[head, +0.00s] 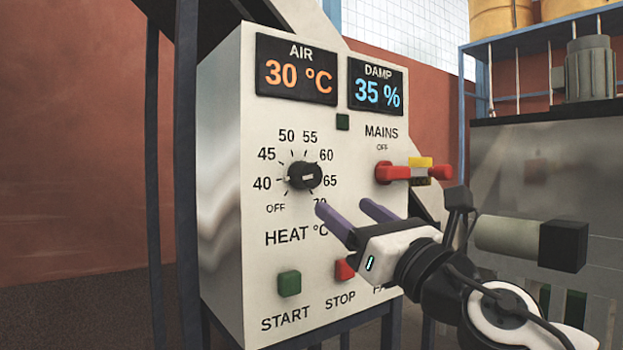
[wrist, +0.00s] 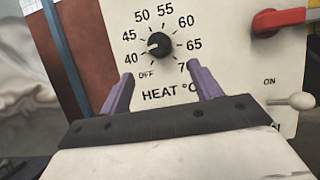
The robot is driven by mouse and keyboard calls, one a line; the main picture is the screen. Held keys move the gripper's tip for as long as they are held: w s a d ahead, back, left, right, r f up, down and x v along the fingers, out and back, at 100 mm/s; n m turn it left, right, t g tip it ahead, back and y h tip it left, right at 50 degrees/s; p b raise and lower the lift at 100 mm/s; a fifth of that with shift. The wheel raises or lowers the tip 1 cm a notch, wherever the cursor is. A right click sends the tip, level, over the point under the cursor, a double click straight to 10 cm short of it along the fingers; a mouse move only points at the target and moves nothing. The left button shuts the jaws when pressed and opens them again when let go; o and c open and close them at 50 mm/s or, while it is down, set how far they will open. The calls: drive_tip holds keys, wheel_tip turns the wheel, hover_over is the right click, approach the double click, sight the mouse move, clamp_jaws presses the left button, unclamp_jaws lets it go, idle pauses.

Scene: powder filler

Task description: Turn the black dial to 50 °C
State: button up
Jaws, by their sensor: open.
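The black dial (head: 304,175) is on the white control panel, ringed by marks from OFF through 40, 45, 50, 55, 60, 65 to 70. It also shows in the wrist view (wrist: 158,46), where its white pointer line lies toward the left side, near 40; the exact setting is hard to read. My gripper (head: 343,205) is open, its two purple fingers apart and empty. The fingers stand short of the panel, below and to the right of the dial in the head view. In the wrist view the fingertips (wrist: 160,72) flank the space just below the dial.
The panel (head: 225,200) has AIR 30 °C (head: 296,70) and DAMP 35 % (head: 376,87) displays. A red MAINS handle (head: 393,173) juts out right of the dial. A green START button (head: 289,283) and red STOP button (head: 345,269) sit below. Blue frame posts stand left.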

sight(313, 182)
drive_tip(key=p+x, duration=0.2)
drive_tip(key=x, duration=0.8)
drive_tip(key=shift+w+a+r, duration=0.15)
drive_tip(key=shift+w+a, duration=0.1)
drive_tip(key=c, duration=1)
